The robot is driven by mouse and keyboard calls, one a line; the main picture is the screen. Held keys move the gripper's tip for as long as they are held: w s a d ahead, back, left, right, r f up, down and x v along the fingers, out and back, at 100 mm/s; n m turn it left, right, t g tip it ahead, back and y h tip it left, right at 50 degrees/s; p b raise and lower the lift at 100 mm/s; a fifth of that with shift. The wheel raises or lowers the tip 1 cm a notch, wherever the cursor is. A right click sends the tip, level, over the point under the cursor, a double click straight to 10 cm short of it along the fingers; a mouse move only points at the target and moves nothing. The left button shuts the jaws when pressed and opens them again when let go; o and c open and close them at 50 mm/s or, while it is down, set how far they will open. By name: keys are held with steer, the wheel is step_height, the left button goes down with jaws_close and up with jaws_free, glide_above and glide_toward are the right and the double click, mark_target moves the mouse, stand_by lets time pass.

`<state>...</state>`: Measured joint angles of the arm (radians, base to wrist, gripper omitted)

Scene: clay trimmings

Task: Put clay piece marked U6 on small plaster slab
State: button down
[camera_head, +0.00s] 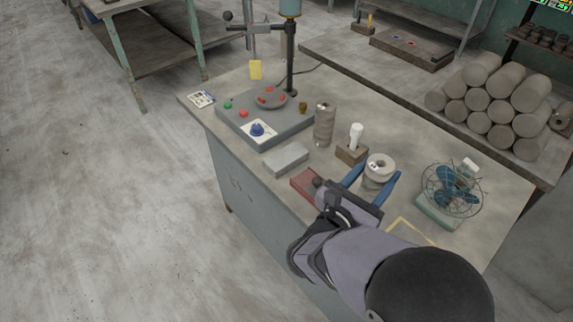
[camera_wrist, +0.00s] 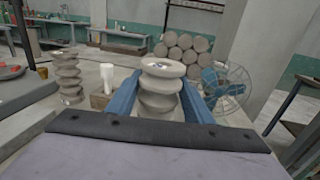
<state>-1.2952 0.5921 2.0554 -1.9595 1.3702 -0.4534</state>
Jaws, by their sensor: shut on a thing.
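My gripper (camera_head: 379,170) has its two blue fingers on either side of a grey, ridged, spool-like clay piece (camera_head: 380,163) and is shut on it. The piece stands upright between the fingers in the wrist view (camera_wrist: 161,88). Its top carries a small pale mark that I cannot read. I cannot tell if its base touches the table. A second, taller ridged clay piece (camera_head: 325,124) stands left of it, also visible in the wrist view (camera_wrist: 68,76). A light grey slab, likely the plaster slab (camera_head: 285,158), lies bare on the table to the left of my gripper.
A reddish-brown block (camera_head: 306,182) lies between the slab and my gripper. A white-topped thing on a brown block (camera_head: 352,150) stands behind. A fan (camera_head: 452,188) is close on the right. A grey machine base with buttons (camera_head: 240,123) fills the table's left.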

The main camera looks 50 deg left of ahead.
steer(key=s+a+r+n+g+y, duration=0.15)
steer(key=a+r+n+y, duration=0.35)
steer(key=a, duration=0.6)
steer(key=a+r+g+y, duration=0.25)
steer(key=a+r, duration=0.45)
steer(key=a, duration=0.4)
steer(key=s+a+f+n+y, duration=0.1)
steer(key=a+f, duration=0.1)
steer(key=f, duration=0.4)
steer(key=s+a+f+n+g+y, duration=0.1)
steer(key=f, duration=0.5)
steer(key=shift+s+a+f, duration=0.2)
steer(key=shift+s+a, duration=0.2)
steer(key=shift+f+y, duration=0.2)
steer(key=shift+y, duration=0.05)
steer(key=c, duration=0.9)
jaws_free()
steer(key=shift+r, duration=0.1)
steer(key=b+v, duration=0.2)
steer(key=v, duration=1)
